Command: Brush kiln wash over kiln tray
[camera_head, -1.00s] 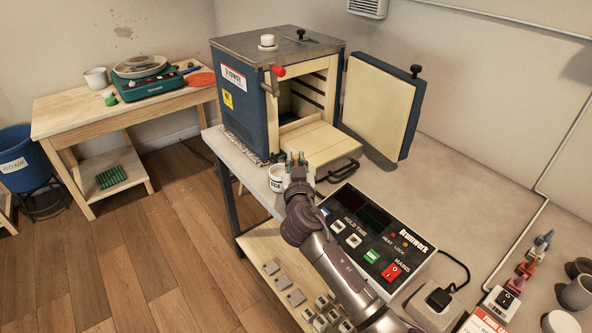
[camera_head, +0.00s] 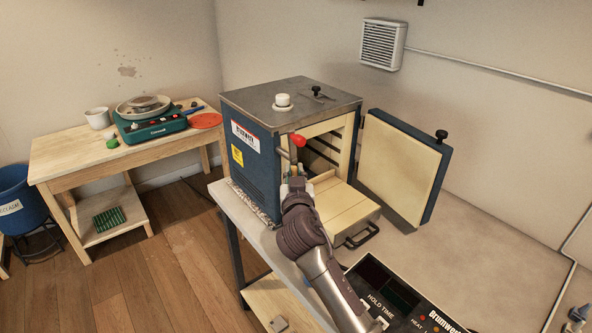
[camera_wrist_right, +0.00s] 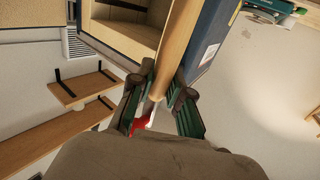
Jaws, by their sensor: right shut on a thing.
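The kiln tray appears to be the cream slab (camera_head: 345,208) at the kiln's open front, with a black handle (camera_head: 362,238) at its outer edge. My right gripper (camera_head: 295,182) is in front of the kiln's left front edge, left of the slab and apart from it as far as I can tell. In the right wrist view its fingers (camera_wrist_right: 160,100) are shut on a pale wooden rod (camera_wrist_right: 176,48), apparently the brush handle. I cannot make out bristles. The white cup near the gripper earlier is out of sight, probably behind my arm. My left gripper is not in view.
A control box (camera_head: 390,290) sits at the front. Bare worktop (camera_head: 480,265) lies on the right.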

